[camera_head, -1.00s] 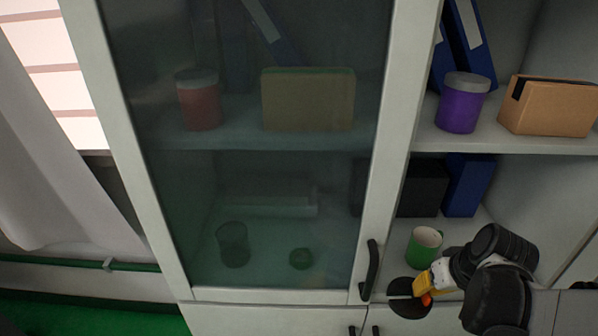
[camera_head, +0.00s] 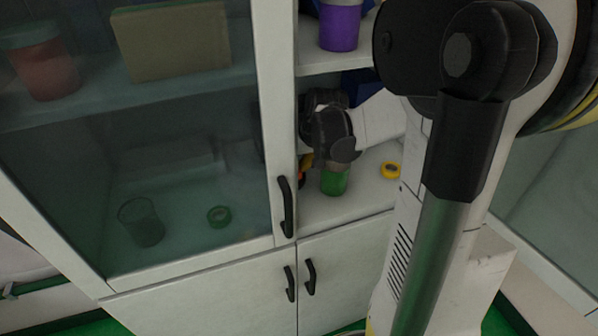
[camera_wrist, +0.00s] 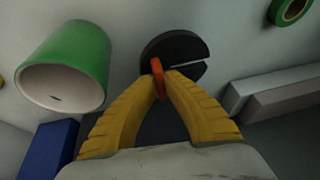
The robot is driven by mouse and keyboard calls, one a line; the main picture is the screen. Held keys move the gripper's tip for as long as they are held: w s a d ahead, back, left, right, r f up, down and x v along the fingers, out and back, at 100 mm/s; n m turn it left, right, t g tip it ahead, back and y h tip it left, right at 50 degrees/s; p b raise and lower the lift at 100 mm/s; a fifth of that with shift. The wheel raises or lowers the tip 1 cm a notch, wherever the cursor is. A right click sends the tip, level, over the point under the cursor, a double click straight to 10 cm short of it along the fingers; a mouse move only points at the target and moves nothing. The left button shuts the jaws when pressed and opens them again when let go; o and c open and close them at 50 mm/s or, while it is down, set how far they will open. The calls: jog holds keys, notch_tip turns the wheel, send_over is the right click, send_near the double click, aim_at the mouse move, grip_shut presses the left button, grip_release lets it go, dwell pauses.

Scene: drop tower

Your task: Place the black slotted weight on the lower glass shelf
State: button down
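The black slotted weight (camera_wrist: 172,48) shows in the wrist view as a dark disc with a slot opening to the right. In the head view my gripper (camera_head: 305,167) is inside the lower compartment, partly hidden by the door frame, and the weight is not clearly visible. The lower shelf behind the glass (camera_head: 180,240) shows through the door.
Behind the glass are a green ring (camera_head: 219,216) and a clear beaker (camera_head: 140,222), with free shelf between ring and door frame.

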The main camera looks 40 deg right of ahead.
jog(key=shift+w, duration=0.2)
jog(key=shift+f+b, duration=0.75)
jog(key=shift+f, duration=1)
jog(key=shift+f, duration=0.1)
jog(key=c, duration=1.6)
grip_release()
jog(key=p+v, duration=0.2)
jog(key=v, duration=0.5)
jog(key=shift+s+r+p, duration=0.2)
jog(key=shift+r+p, duration=0.15)
jog(key=shift+r, duration=0.05)
